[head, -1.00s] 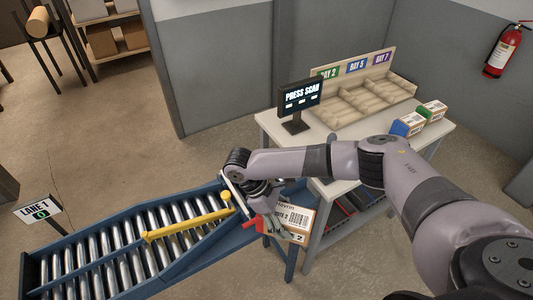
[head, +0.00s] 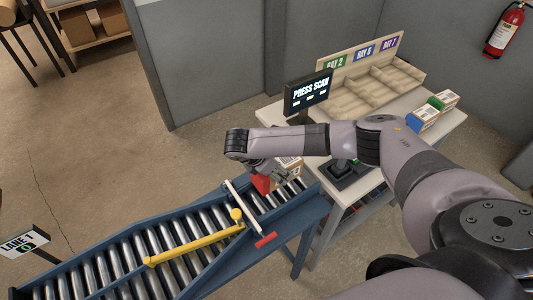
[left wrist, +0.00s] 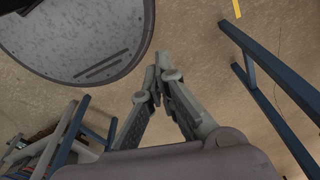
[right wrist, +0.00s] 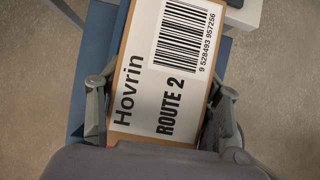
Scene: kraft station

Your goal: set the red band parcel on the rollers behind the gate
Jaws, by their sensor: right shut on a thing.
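The red band parcel (head: 261,184) is in my right gripper (head: 279,172), at the upper right end of the roller conveyor, beyond the white gate bar (head: 241,206). In the right wrist view the parcel (right wrist: 165,75) shows a white label reading "Hovrin ROUTE 2", with the right gripper's fingers (right wrist: 160,112) on both sides of it. The arm hides part of the parcel in the head view. I cannot tell whether it touches the rollers (head: 268,203). My left gripper (left wrist: 157,72) is shut and empty above the floor, outside the head view.
A yellow diverter arm (head: 190,245) crosses the rollers below the gate. A table (head: 355,186) with a "PRESS SCAN" screen (head: 308,92), a scanner stand, a bay tray (head: 345,105), and blue band (head: 422,118) and green band (head: 440,102) parcels stands at right. A lane sign (head: 25,243) is at left.

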